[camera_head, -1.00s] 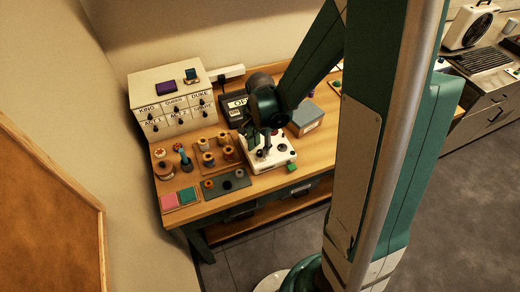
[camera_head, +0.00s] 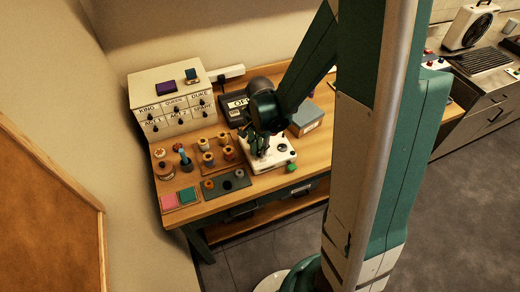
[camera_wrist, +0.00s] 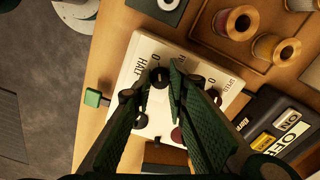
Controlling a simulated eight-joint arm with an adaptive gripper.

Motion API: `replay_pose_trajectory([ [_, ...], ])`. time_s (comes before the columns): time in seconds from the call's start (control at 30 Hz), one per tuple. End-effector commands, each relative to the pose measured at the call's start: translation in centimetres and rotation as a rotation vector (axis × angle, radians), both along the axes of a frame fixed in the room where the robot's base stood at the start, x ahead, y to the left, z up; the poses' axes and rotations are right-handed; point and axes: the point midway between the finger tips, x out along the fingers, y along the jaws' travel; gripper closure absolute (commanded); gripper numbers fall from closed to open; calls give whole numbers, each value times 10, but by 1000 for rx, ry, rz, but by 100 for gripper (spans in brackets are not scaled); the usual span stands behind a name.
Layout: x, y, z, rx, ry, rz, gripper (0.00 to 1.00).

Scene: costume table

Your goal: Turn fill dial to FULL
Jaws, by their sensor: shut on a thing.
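The white control panel (camera_wrist: 146,52) carries several dark knobs and printed labels. "HALF" (camera_wrist: 142,63) is legible; I cannot make out "FULL". The panel also shows in the head view (camera_head: 281,158), at the table's front right. My gripper (camera_wrist: 168,72) points down at the panel, its two dark green fingers shut on a small black knob (camera_wrist: 160,80) beside the "HALF" label. This seems to be the fill dial. The fingers hide part of it, and its pointer direction cannot be told. In the head view my gripper (camera_head: 261,150) hides the knob.
Another dark knob (camera_wrist: 214,97) and a dark red button (camera_wrist: 178,135) sit close to the fingers. A green handle (camera_wrist: 93,97) juts from the panel's side. Thread spools (camera_head: 208,160) stand left of the panel, near a small drawer cabinet (camera_head: 170,88).

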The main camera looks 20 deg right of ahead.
Motion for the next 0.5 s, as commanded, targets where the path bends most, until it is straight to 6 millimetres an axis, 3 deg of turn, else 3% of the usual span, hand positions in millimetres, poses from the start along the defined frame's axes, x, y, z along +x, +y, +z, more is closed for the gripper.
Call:
replay_pose_trajectory([
  [0.5, 1, 0, -1, 0, -1, 147, 96],
])
